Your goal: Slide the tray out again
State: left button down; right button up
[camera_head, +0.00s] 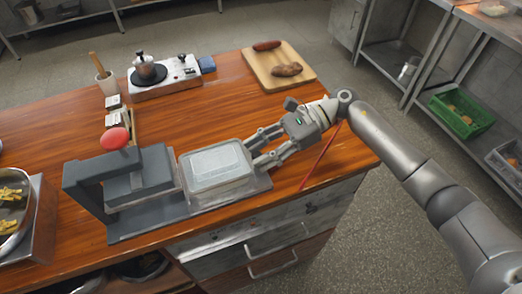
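A pale, rectangular, lidded-looking tray (217,166) lies on the right part of the grey base plate of a press (140,187). The press has a grey upright frame on the left and a red knob (114,138) on top. The tray sits just right of the press block, clear to view from above. My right gripper (252,155) reaches in from the right, with its two fingers spread apart at the tray's right edge. I cannot tell whether the fingertips touch the tray. My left gripper is out of view.
A burner with a small pot (148,71) stands at the back of the wooden counter (210,110). A cutting board (262,78) with food lies at the back right. A pan of yellow food (12,200) is at the left. A thin red stick (322,155) lies right of the press.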

jog(key=shift+d, duration=0.1)
jog(key=v, duration=1.2)
